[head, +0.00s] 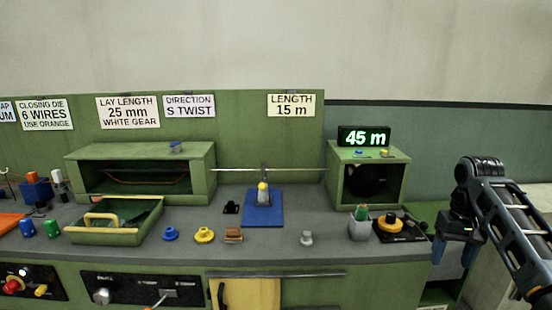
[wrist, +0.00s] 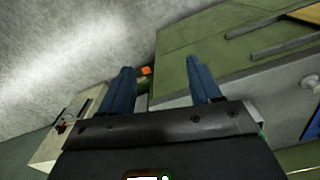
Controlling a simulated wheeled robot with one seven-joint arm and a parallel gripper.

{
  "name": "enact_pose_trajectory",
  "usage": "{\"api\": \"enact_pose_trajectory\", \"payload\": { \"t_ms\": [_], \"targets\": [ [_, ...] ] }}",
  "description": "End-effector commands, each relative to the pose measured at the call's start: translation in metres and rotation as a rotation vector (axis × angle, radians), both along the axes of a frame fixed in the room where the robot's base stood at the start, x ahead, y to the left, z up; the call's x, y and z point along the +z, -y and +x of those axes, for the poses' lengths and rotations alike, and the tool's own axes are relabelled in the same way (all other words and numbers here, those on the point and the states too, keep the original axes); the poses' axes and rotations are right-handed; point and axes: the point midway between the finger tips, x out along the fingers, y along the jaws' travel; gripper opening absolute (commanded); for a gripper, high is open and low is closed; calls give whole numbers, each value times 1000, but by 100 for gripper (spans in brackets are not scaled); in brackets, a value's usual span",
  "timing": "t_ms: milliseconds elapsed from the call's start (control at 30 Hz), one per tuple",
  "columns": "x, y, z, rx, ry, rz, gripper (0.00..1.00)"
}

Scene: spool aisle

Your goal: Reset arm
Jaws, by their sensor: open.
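My gripper (head: 458,249) hangs at the right end of the bench in the head view, off the bench's right edge, with its fingers pointing down. In the wrist view my gripper (wrist: 160,80) shows two blue fingers spread apart with nothing between them. My dark arm comes in from the right side of the head view. The fingers touch no object that I can see. A small orange thing shows beyond the fingers in the wrist view, too small to name.
The green bench (head: 290,257) runs along the wall. A yellow-topped round device (head: 390,224) and a grey cup (head: 360,229) stand nearest my gripper. A green housing (head: 340,190) carries a display (head: 364,136) reading 45 m. A green tray (head: 118,231) stands left.

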Motion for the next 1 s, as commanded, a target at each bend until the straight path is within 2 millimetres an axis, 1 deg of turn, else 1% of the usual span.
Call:
{"api": "enact_pose_trajectory", "payload": {
  "t_ms": [367, 567, 667, 767, 867, 900, 1000],
  "targets": [
    [-41, -29, -3, 27, 62, 23, 63],
    [-75, -56, -9, 45, 122, 47, 63],
    [-96, -74, -15, 56, 160, 62, 63],
    [-122, -96, -26, 66, 211, 79, 63],
    [-151, -124, -42, 75, 276, 102, 63],
    [-163, -136, -50, 76, 306, 111, 63],
    [-187, -162, -73, 77, 379, 127, 63]
  ]
}}
